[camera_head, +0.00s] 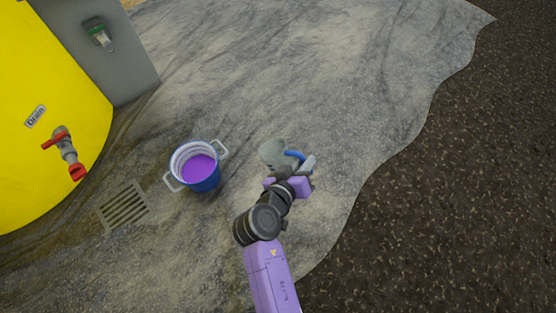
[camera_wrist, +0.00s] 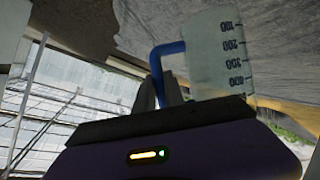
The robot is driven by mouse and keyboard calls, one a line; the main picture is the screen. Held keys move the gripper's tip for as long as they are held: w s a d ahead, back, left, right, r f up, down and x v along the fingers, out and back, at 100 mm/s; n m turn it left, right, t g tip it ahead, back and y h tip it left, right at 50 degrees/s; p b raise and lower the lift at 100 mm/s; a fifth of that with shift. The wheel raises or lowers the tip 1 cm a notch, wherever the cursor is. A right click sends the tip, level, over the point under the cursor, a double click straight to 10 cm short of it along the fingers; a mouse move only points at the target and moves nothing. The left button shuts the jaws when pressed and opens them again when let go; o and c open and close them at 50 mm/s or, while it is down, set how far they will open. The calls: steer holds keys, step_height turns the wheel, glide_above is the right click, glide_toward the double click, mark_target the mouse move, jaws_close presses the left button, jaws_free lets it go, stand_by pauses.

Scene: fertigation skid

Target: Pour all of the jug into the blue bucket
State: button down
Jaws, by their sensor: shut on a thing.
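The blue bucket (camera_head: 207,184) stands upright on the pale ground, left of centre in the head view, with a white inside and grey handles. Purple liquid (camera_head: 198,168) lies in it. The jug (camera_head: 272,152) is pale grey and translucent with a blue handle (camera_head: 294,156). It is held to the right of the bucket, apart from it. My gripper (camera_head: 301,170) is shut on the jug's handle. In the wrist view the jug (camera_wrist: 215,50) shows dark volume marks, and the gripper's fingers (camera_wrist: 160,95) close on the blue handle. I cannot tell the jug's contents or exact tilt.
A yellow tank (camera_head: 50,90) with a red-handled drain tap (camera_head: 64,150) stands at the left, with a grey cabinet (camera_head: 100,45) behind. A drain grate (camera_head: 123,206) lies left of the bucket. The pale ground behind the bucket and jug is clear; dark soil (camera_head: 470,190) lies right.

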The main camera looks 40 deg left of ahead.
mark_target(266, 164)
steer(key=shift+n+y, duration=0.7)
steer(key=shift+y, duration=0.1)
steer(key=s+a, duration=0.2)
steer(key=s+a+f, duration=0.1)
steer(key=s+a, duration=0.1)
steer(key=a, duration=0.1)
steer(key=s+a, duration=0.2)
steer(key=shift+a+f, duration=0.25)
steer(key=shift+a, duration=0.15)
steer(key=shift+s, duration=0.2)
steer(key=d+m+y, duration=0.1)
steer(key=w+d+f+m+g+y, duration=0.1)
steer(key=d, duration=0.1)
steer(key=shift+w+m, duration=0.15)
steer(key=shift+m, duration=0.15)
steer(key=shift+w+d+f+m+y, duration=0.2)
steer(key=shift+w+d+m+y, duration=0.25)
steer(key=shift+d+m+y, duration=0.35)
